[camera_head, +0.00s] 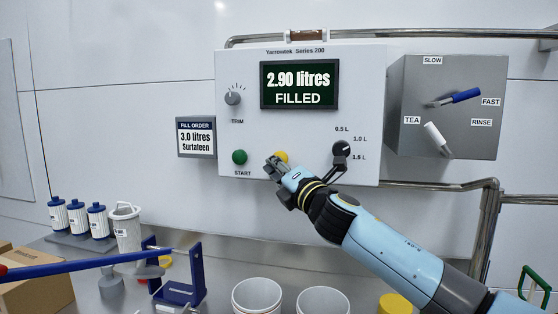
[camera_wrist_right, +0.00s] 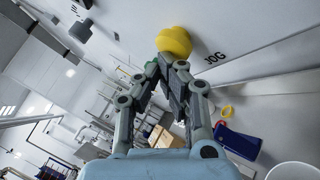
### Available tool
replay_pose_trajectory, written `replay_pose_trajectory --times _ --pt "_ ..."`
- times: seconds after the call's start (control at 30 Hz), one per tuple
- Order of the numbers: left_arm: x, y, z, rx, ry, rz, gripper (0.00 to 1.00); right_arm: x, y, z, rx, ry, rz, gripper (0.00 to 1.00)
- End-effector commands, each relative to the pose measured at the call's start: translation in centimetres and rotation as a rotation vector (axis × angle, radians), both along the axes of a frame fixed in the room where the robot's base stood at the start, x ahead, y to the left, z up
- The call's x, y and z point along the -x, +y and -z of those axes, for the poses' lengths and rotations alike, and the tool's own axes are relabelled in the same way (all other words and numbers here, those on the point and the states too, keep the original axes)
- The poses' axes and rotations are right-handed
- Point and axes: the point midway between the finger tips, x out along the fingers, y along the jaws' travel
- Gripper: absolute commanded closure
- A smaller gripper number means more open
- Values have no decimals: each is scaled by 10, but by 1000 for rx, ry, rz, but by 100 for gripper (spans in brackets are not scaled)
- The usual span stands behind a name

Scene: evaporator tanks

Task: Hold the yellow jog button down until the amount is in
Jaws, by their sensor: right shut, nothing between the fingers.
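The yellow jog button (camera_head: 282,156) is on the white control panel (camera_head: 235,120), right of the green start button (camera_head: 239,157). My right gripper (camera_head: 277,166) is shut and empty, its fingertips at the button and partly covering it. In the right wrist view the button (camera_wrist_right: 173,40) stands right at the tips of my shut fingers (camera_wrist_right: 170,62), beside the word JOG. I cannot tell how far it is pressed in. The display (camera_head: 299,85) reads 2.90 litres FILLED. The order card (camera_head: 196,138) reads 3.0 litres Surtateen. My left gripper is out of view.
A black selector knob (camera_head: 341,149) marked 0.5 to 1.5 L and a trim knob (camera_head: 233,98) are on the panel. A grey lever box (camera_head: 400,90) is at right. White buckets (camera_head: 257,295), blue-capped bottles (camera_head: 77,216) and a blue stand (camera_head: 178,293) are below.

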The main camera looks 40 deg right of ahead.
Motion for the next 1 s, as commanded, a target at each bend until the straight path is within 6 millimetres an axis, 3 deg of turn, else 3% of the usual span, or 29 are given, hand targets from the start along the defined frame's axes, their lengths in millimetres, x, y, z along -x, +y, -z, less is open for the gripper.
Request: replay_pose_trajectory --times 0.63,1.0 --pt "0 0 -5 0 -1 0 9 11 13 0 -1 1 0 100" --pt "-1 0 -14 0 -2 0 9 34 41 0 -3 0 -2 100"
